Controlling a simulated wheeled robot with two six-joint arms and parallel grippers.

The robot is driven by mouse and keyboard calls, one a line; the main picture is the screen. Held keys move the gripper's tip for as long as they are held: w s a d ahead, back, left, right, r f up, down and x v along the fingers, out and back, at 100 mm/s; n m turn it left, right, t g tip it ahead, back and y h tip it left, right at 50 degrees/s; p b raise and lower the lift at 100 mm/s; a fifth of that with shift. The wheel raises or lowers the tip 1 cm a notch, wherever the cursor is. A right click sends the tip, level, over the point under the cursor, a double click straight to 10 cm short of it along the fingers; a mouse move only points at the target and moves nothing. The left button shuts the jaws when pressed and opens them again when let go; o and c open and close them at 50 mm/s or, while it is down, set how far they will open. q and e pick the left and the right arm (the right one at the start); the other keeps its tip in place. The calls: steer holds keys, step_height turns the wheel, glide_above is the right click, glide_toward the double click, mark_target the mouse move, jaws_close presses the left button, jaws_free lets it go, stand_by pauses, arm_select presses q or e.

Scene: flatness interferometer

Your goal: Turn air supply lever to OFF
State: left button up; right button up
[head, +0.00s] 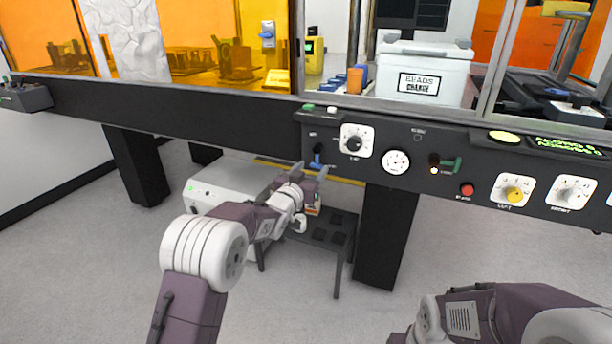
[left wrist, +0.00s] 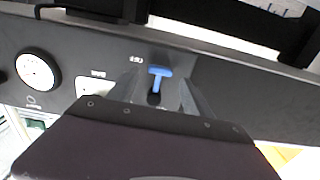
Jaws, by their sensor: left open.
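The air supply lever, a small blue handle on a dark pivot (head: 317,158), is on the left end of the black control panel. It points mostly down in the head view; its tiny labels are too small to read. In the left wrist view the blue T-shaped lever (left wrist: 158,76) stands between the fingers. My left gripper (head: 311,171) is open, its fingertips just below and around the lever in the head view. I cannot tell whether they touch it. My right arm shows at the bottom right; its gripper is out of view.
A low dark table (head: 328,240) and a white box (head: 225,187) stand beneath.

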arm_select(q)
steer(key=p+v, duration=0.1)
steer(key=v, duration=0.6)
steer(key=shift+p, duration=0.3)
steer(key=shift+r, duration=0.1)
steer(key=s+a+r+n+y, duration=0.2)
steer(key=s+a+y, duration=0.1)
steer(key=s+a, duration=0.25)
steer(key=s+a+f+n+g+y, duration=0.1)
steer(key=s+a+f+g, duration=0.2)
steer(key=s+f+g, duration=0.75)
steer(key=s+a+f+n+g+y, duration=0.15)
steer(key=s+f+g, duration=0.35)
steer(key=s+f, duration=1)
steer(key=s+r+p, duration=0.2)
steer(key=r+p, duration=1.6)
steer(key=r, duration=0.2)
steer(key=s+r+p, duration=0.2)
steer(key=r+p, duration=1.7)
steer(key=r, duration=0.1)
steer(key=shift+s+a, duration=0.25)
